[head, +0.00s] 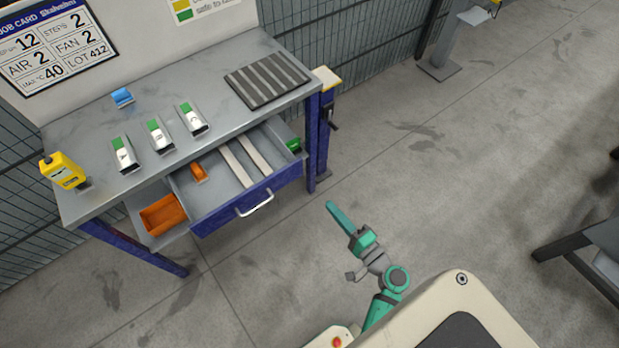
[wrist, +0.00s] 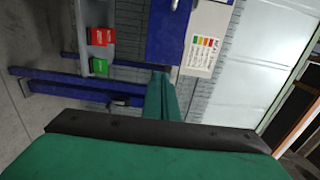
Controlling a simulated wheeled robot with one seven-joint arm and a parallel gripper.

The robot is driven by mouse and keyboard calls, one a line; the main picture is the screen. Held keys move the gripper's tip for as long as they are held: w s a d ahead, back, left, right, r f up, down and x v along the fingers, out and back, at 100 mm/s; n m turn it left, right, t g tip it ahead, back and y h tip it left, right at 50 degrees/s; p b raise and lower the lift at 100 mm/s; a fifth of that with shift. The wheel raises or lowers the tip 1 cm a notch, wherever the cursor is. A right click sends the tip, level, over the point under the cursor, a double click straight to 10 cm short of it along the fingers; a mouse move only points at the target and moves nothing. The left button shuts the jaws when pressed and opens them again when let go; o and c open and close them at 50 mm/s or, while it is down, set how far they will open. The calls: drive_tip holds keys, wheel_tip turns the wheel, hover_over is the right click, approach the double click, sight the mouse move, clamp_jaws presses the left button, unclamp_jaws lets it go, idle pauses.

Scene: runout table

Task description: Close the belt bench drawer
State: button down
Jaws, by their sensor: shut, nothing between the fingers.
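The belt bench drawer (head: 222,210) has a blue front and a pale bar handle (head: 255,204). It stands pulled out from under the grey bench top (head: 215,125), so its inside shows. In it lie two long pale strips, an orange item and a green item. My gripper (head: 333,208) is in free space over the floor, to the right of the drawer front and apart from it. Its green fingers are together and hold nothing. In the wrist view my gripper (wrist: 162,88) also shows shut; I cannot make out the drawer handle there.
An orange bin (head: 163,215) sits left of the drawer. The bench top holds a yellow device (head: 64,170), several green-and-white switches, a blue item (head: 122,97) and a striped mat (head: 267,80). A blue bench leg (head: 312,140) stands right of the drawer. The floor in front is clear.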

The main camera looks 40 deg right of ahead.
sight(300, 169)
drive_tip(key=w, duration=1.4)
drive_tip(key=shift+a+r, duration=0.1)
drive_tip(key=shift+r, duration=0.1)
